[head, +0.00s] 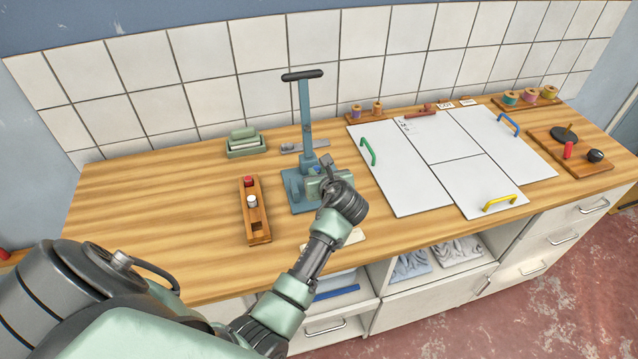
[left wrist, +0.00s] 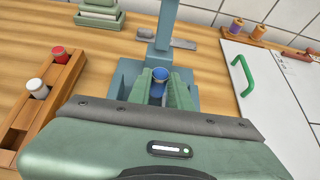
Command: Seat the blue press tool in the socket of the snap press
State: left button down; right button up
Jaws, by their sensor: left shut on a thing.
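The snap press (head: 305,125) is a blue-grey stand with an upright column and a dark handle bar on top. Its base also shows in the left wrist view (left wrist: 128,80). My left gripper (head: 324,183) is at the front of the press, over its base. In the left wrist view the green fingers (left wrist: 161,92) are shut on the blue press tool (left wrist: 160,74), whose round blue top shows between them. The tool's lower end and the socket are hidden by the gripper, so I cannot tell whether they touch. My right gripper is not in view.
A wooden rack (head: 257,226) with a red-topped and a white-topped tool stands left of the press. Green boxes (head: 244,145) and a grey metal piece (head: 291,148) lie behind. White panels (head: 395,185) with coloured handles lie at right. The bench's left part is clear.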

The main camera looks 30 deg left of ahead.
pick_arm(q)
jog(key=shift+f, duration=2.15)
jog(key=shift+f, duration=0.1)
jog(key=c, duration=1.3)
grip_release()
jog(key=shift+s+d+r, duration=0.1)
jog(key=shift+r, duration=0.1)
jog(key=p+v, duration=0.5)
jog(key=shift+r+p, duration=0.3)
jog(key=shift+r, duration=0.05)
jog(key=v, duration=0.6)
jog(key=shift+s+d+f, duration=0.15)
jog(key=shift+s+d, duration=0.1)
jog(key=shift+d, duration=0.05)
